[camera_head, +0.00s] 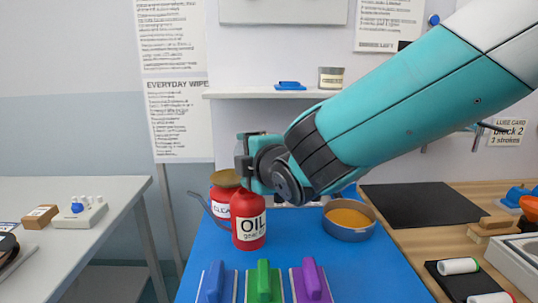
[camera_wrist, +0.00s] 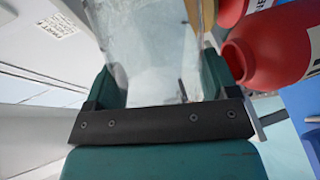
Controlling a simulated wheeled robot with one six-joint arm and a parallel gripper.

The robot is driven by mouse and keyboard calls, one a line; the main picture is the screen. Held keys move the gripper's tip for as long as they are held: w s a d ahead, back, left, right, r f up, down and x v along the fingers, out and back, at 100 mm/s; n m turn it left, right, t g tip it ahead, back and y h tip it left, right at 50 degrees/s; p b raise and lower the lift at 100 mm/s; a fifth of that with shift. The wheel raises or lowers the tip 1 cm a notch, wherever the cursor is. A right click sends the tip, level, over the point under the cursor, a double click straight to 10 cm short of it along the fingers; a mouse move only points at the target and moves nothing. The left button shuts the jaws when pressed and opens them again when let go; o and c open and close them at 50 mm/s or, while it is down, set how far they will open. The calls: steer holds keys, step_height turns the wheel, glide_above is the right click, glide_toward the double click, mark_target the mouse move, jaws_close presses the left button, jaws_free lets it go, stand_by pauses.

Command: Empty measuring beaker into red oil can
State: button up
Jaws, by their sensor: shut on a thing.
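The red oil can (camera_head: 249,225), labelled OIL, stands on the blue mat on the bench. In the wrist view its open mouth (camera_wrist: 240,60) shows at the right, beside what I hold. My gripper (camera_wrist: 155,85) is shut on the clear measuring beaker (camera_wrist: 150,45), which lies between the two green fingers. The beaker looks transparent; I cannot tell how much is in it. In the head view my gripper (camera_head: 258,160) is just above the oil can, and the arm hides most of the beaker.
A second red can (camera_head: 220,200) with a grey spout stands behind the oil can. A round pan (camera_head: 349,222) with orange-brown contents is to the right. Blue, green and purple blocks (camera_head: 264,280) stand at the front of the blue mat (camera_head: 385,270). A shelf (camera_head: 240,95) is behind.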

steer(key=shift+s+a+n+t+b, duration=0.2)
steer(key=shift+n+t+b, duration=0.1)
steer(key=shift+n+b, duration=0.25)
stand_by(1.4)
